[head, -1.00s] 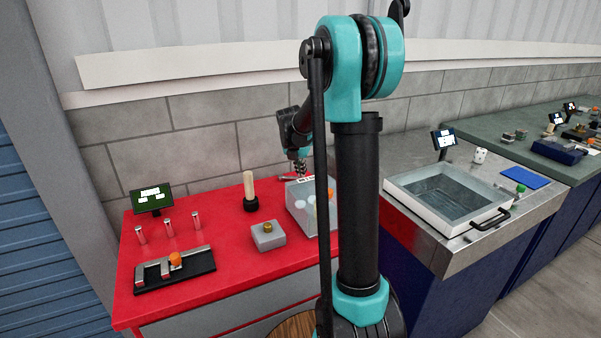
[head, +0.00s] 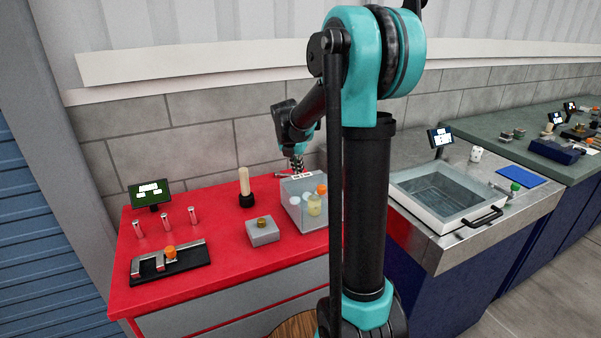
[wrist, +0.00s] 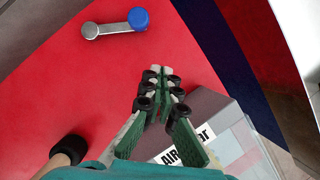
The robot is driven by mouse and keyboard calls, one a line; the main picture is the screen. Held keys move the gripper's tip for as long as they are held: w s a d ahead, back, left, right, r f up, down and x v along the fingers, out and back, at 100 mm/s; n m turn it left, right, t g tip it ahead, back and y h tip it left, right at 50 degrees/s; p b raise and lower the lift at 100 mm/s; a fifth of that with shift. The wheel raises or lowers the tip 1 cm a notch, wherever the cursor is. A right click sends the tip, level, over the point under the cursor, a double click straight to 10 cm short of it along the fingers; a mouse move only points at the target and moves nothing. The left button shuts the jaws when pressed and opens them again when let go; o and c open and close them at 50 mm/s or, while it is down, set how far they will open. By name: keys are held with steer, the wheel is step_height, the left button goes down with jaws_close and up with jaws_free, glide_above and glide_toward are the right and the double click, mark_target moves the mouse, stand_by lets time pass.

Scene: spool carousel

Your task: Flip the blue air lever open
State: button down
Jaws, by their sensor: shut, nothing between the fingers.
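The air lever shows in the wrist view as a grey metal bar with a round blue knob (wrist: 138,19) at its right end. It lies on the red bench top (wrist: 60,75), near the top of the picture. My gripper (wrist: 157,74) is shut and empty. Its fingertips are below and to the right of the lever in the wrist view, apart from it. In the head view my gripper (head: 297,168) is above the back of the red bench, by the clear box. The lever is too small there to make out surely.
A clear box (head: 290,209) with round things inside stands beneath my gripper; its AIR label (wrist: 188,144) shows in the wrist view. A wooden-handled tool (head: 244,181) in a black base and a grey block (head: 263,235) stand to the left. A brick wall is behind.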

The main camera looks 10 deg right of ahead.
steer(key=d+v, duration=0.1)
steer(key=v, duration=0.6)
steer(key=shift+s+r, duration=0.15)
steer(key=shift+s, duration=0.25)
steer(key=shift+d, duration=0.1)
